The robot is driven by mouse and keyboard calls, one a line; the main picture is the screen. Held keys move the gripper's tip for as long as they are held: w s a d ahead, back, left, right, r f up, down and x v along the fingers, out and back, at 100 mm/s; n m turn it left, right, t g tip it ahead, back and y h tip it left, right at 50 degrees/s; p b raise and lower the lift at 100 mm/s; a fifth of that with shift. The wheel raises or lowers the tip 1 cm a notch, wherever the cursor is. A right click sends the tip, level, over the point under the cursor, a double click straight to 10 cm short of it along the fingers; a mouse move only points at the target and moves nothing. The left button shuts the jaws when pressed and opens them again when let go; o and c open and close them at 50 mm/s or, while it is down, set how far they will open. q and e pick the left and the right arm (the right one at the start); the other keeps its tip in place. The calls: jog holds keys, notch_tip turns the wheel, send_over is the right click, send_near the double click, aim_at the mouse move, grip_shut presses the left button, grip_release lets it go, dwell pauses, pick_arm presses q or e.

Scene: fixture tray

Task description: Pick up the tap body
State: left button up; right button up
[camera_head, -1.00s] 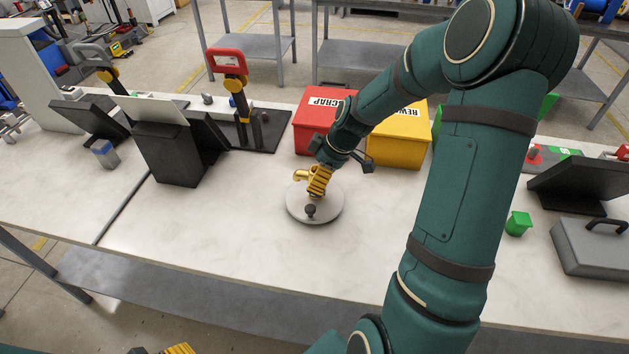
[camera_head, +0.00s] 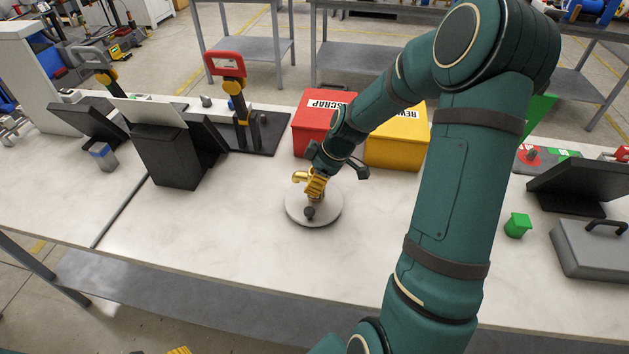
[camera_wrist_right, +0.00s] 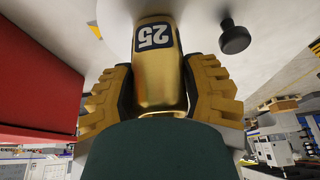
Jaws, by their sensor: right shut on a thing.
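The brass tap body (camera_head: 299,177) stands on the round grey plate (camera_head: 331,211), its spout showing to the left of my fingers. In the right wrist view the tap body (camera_wrist_right: 158,75) fills the middle and bears a dark label reading 25. My right gripper (camera_head: 315,186) is shut on it, with one yellow finger against each side; the fingers also show in the wrist view (camera_wrist_right: 160,95). The tap's lower part is hidden by the gripper in the head view. Of my left gripper (camera_head: 179,350) only a yellow sliver shows at the bottom edge.
A black knob (camera_head: 309,213) stands on the plate's front part. The red scrap bin (camera_head: 311,123) and yellow rework bin (camera_head: 397,150) are close behind my right gripper. A green block (camera_head: 517,225) lies to the right. The table front is clear.

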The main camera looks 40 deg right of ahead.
notch_tip(320, 180, up, 10)
jog(key=p, duration=0.1)
dwell(0.4)
